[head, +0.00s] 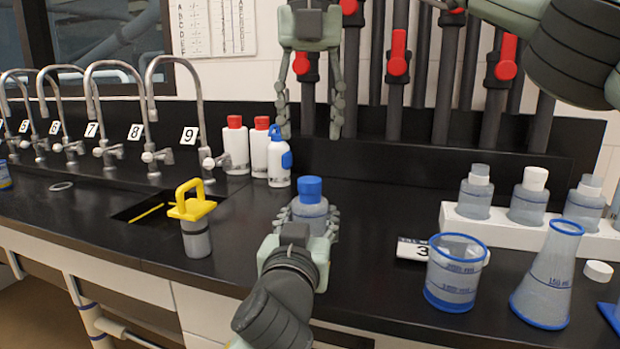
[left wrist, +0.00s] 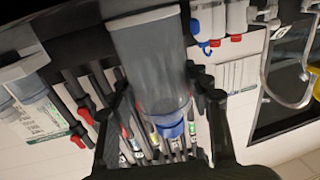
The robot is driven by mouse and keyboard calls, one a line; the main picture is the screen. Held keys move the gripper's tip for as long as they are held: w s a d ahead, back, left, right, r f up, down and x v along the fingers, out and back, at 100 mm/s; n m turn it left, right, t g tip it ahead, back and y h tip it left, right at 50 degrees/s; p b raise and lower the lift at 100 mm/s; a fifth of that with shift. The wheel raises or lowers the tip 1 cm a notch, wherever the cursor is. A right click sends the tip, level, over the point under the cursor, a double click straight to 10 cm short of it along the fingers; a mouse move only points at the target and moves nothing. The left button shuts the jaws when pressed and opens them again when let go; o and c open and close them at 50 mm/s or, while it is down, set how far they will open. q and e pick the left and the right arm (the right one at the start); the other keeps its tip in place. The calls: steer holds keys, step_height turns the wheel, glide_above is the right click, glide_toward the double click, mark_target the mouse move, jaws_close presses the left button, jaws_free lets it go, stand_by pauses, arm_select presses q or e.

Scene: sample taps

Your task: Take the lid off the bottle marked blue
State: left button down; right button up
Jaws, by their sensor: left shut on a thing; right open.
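The bottle (head: 309,207) with a blue lid (head: 310,189) stands upright near the middle of the counter. My left gripper (head: 307,220) is shut on its clear grey body from the front, a finger on each side. The lid is on the bottle and clear of the fingers. My right gripper (head: 311,125) is open and empty, fingers pointing down, above and behind the bottle.
A yellow-handled container (head: 197,235) stands left by the sink opening. White bottles (head: 236,150) and a blue-topped wash bottle (head: 279,163) stand behind. A beaker (head: 455,275), a flask (head: 546,280) and a white rack (head: 455,220) of bottles are at right. Taps (head: 150,120) line the left.

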mark_target(310, 179)
steer(key=m, duration=1.6)
steer(key=shift+m, duration=0.4)
steer(key=shift+f, duration=4)
